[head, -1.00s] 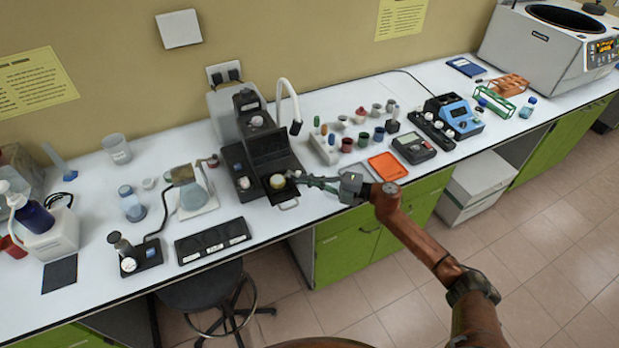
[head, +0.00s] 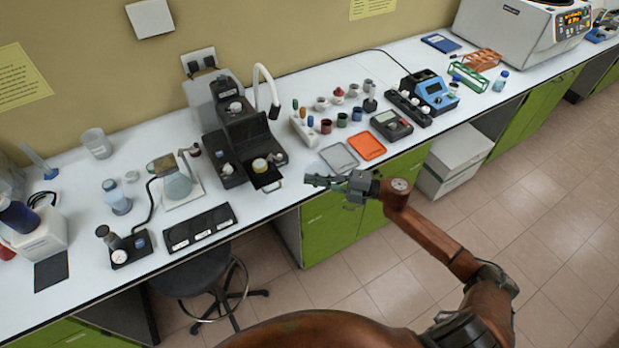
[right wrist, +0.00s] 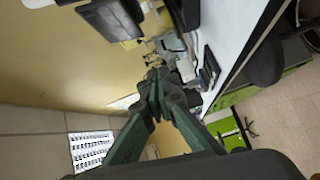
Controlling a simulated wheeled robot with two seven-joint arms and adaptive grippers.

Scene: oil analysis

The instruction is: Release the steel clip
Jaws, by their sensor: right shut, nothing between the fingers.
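I cannot pick out a steel clip for certain in either view. A dark bench instrument (head: 230,125) stands at the back of the bench. A yellow-topped cup (head: 260,164) sits at its front, above a small dark tray (head: 266,181) with a thin metal handle. My right gripper (head: 308,181) is shut and empty, in front of the bench edge, to the right of the tray and apart from it. In the right wrist view its fingers (right wrist: 154,82) come together with nothing between them. My left gripper is out of view.
A grey flat tray (head: 339,157) and an orange tray (head: 367,146) lie on the bench behind my right gripper. A flask (head: 177,186) and a black panel (head: 200,229) stand to the left. A stool (head: 195,272) is below the bench. The floor at right is clear.

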